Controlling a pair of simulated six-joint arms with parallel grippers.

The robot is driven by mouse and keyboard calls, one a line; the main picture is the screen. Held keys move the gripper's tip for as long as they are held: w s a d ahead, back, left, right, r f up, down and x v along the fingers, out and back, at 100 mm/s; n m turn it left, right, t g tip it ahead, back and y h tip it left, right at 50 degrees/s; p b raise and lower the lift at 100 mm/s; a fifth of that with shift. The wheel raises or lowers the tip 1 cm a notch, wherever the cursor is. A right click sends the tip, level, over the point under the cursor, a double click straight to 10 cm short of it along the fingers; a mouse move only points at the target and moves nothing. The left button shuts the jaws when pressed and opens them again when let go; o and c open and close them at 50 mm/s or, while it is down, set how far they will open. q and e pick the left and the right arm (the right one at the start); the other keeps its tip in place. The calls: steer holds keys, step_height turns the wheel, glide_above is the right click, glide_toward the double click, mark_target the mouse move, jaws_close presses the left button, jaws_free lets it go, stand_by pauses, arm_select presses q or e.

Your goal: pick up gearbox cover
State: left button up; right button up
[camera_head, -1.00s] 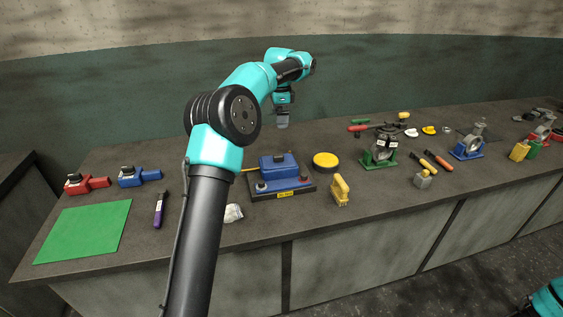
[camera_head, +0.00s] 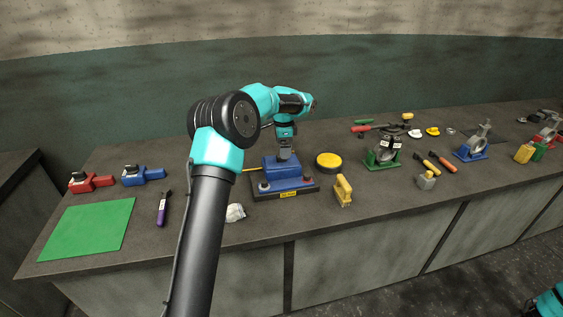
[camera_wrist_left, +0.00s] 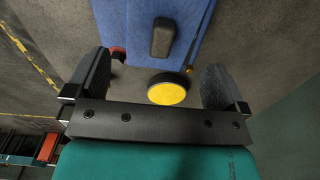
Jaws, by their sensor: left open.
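The gearbox cover appears to be the blue boxy piece (camera_head: 277,170) on a blue and black base with a yellow label. In the left wrist view a blue part (camera_wrist_left: 140,28) carries a dark raised handle (camera_wrist_left: 163,37). My left gripper (camera_head: 285,155) points down just above the blue piece and hides part of its top. In the wrist view its two fingers (camera_wrist_left: 157,68) are spread, with nothing held between them. I cannot tell whether they touch the blue part. My right gripper is not in view.
A yellow disc (camera_head: 328,160) lies right of the base, and a yellow handled block (camera_head: 343,190) stands in front of it. Red (camera_head: 90,182) and blue (camera_head: 143,175) valves and a green mat (camera_head: 88,228) are at left. Green (camera_head: 384,151) and blue castings (camera_head: 474,145) stand right.

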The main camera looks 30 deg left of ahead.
arm_select(q)
steer(key=shift+f, duration=0.15)
steer(key=shift+s+a+f, duration=0.1)
steer(key=shift+a+f, duration=0.05)
steer(key=shift+f, duration=1.1)
steer(key=shift+s+a+f, duration=0.1)
steer(key=shift+f, duration=1.1)
steer(key=shift+c, duration=0.5)
steer(key=c, duration=0.9)
steer(key=shift+o, duration=0.2)
steer(key=shift+r, duration=0.2)
steer(key=shift+r, duration=1.65)
steer(key=s+d+r, duration=0.1)
steer(key=s+d, duration=0.7)
steer(key=s, duration=0.5)
steer(key=shift+s+d+r, duration=0.15)
steer(key=shift+s+r, duration=0.05)
steer(key=shift+s, duration=0.1)
